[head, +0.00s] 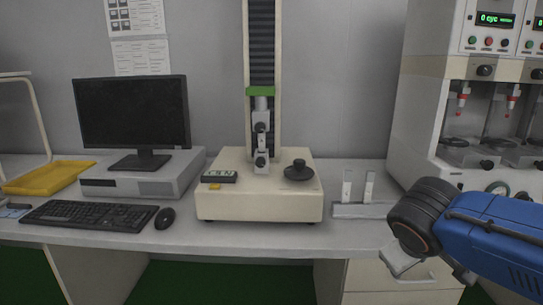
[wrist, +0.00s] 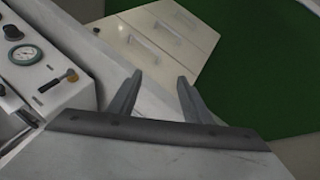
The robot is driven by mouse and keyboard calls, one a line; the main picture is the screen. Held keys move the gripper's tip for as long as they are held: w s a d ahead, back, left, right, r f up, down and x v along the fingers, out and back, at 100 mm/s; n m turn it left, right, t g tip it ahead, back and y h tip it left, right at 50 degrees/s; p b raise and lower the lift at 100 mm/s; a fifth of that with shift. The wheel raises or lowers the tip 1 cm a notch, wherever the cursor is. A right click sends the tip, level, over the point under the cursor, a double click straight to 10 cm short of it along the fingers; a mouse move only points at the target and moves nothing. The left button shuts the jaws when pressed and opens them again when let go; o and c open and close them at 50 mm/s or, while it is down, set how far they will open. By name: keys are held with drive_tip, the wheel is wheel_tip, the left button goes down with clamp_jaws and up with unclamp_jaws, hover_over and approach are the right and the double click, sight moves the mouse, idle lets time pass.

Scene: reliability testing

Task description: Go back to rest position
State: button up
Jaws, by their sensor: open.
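My gripper (wrist: 158,92) shows in the wrist view with its two grey fingers apart and nothing between them. It points past the bench edge towards a cream drawer cabinet and the green floor. In the head view my blue and black arm reaches in from the right, in front of the bench. The fingers are not clearly seen there.
A tensile tester (head: 260,190) stands mid-bench, with a small stand of specimens (head: 362,210) to its right. A monitor (head: 132,112), keyboard (head: 90,215) and yellow tray (head: 48,178) are at left. A machine with a gauge (wrist: 25,54) is close by. Green floor (wrist: 255,70) is clear.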

drive_tip(key=s+a+f+m+g+y, duration=0.1)
drive_tip(key=s+f+m+y, duration=0.2)
drive_tip(key=s, duration=0.5)
drive_tip(key=shift+s+a+f+m+y, duration=0.15)
drive_tip(key=shift+s+f+m+y, duration=0.3)
drive_tip(key=shift+f, duration=0.75)
